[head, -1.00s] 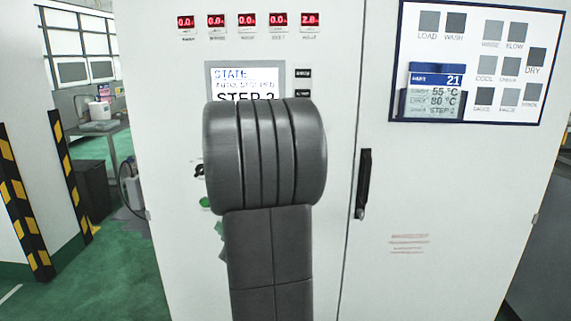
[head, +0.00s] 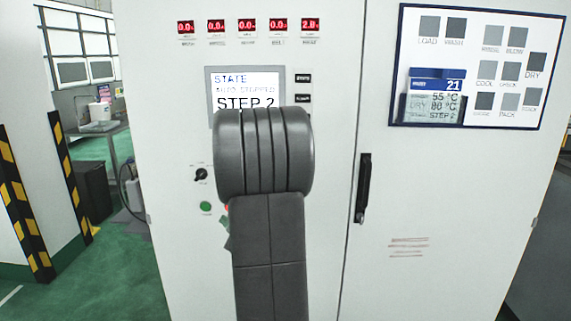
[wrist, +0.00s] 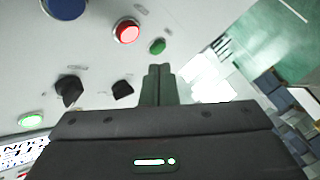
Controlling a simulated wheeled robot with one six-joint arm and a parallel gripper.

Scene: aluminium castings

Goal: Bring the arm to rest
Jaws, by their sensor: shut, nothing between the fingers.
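My gripper (wrist: 158,78) shows in the wrist view with its two dark fingers together and nothing between them. It is in front of a white cabinet panel, near a red button (wrist: 126,32), a green button (wrist: 157,46) and black knobs (wrist: 68,90). I cannot tell the gap to the panel.
The cabinet's screen (head: 245,88) reads STEP 2 below red number displays (head: 247,25). A door handle (head: 363,188) is right of the arm. A framed board (head: 480,65) holds a card (head: 436,98). Striped posts (head: 70,185) and green floor (head: 110,270) lie left.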

